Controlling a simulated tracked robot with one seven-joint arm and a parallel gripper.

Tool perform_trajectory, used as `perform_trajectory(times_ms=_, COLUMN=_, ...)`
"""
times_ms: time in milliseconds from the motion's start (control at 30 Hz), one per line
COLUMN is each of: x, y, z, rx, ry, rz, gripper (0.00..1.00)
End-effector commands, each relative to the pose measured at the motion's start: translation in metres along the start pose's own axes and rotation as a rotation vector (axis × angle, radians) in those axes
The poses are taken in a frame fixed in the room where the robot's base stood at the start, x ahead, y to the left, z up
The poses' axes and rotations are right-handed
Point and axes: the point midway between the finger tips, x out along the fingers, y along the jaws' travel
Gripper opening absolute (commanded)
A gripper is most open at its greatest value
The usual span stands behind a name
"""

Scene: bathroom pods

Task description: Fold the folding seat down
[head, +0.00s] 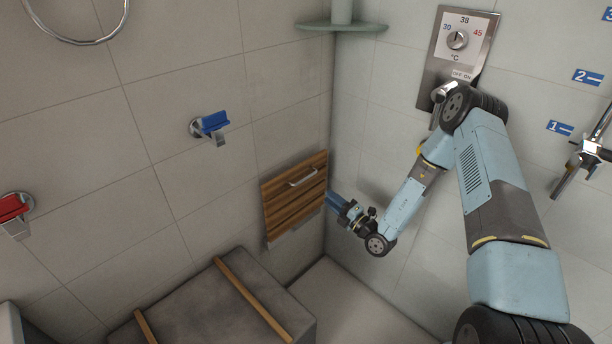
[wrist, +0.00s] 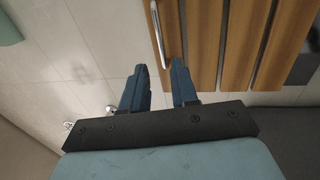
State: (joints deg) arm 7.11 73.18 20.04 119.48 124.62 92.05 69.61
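The folding seat (head: 293,203) is a panel of brown wooden slats, folded up against the left wall near the corner. A metal bar handle (head: 302,178) is fixed across its upper part. In the wrist view the slats (wrist: 235,45) fill the upper right, and the handle (wrist: 157,32) lies just ahead of my fingertips, in line with the gap. My gripper (head: 331,199) is at the seat's right edge, with its blue fingers pointing toward it. In the wrist view my gripper (wrist: 160,66) is open and empty. Whether a finger touches the seat cannot be told.
A dark grey block (head: 213,305) with wooden strips stands below and left of the seat. A shower control panel (head: 458,50) is on the right wall. A blue-handled tap (head: 210,124) and a red-handled one (head: 12,210) are on the left wall. A corner shelf (head: 345,26) is above.

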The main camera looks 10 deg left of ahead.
Motion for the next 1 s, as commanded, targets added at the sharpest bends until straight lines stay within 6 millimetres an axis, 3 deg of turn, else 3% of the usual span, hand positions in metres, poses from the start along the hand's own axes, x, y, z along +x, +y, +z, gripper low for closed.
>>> perform_trajectory(times_ms=600, x=0.103, y=0.001, z=-0.002, rx=-0.003, ry=0.005, rz=0.002, gripper=0.29)
perform_trajectory(times_ms=800, x=0.123, y=0.001, z=-0.001, rx=-0.003, ry=0.003, rz=0.000, gripper=0.29)
perform_trajectory(times_ms=1000, x=0.129, y=0.001, z=-0.001, rx=-0.001, ry=0.003, rz=0.001, gripper=0.29)
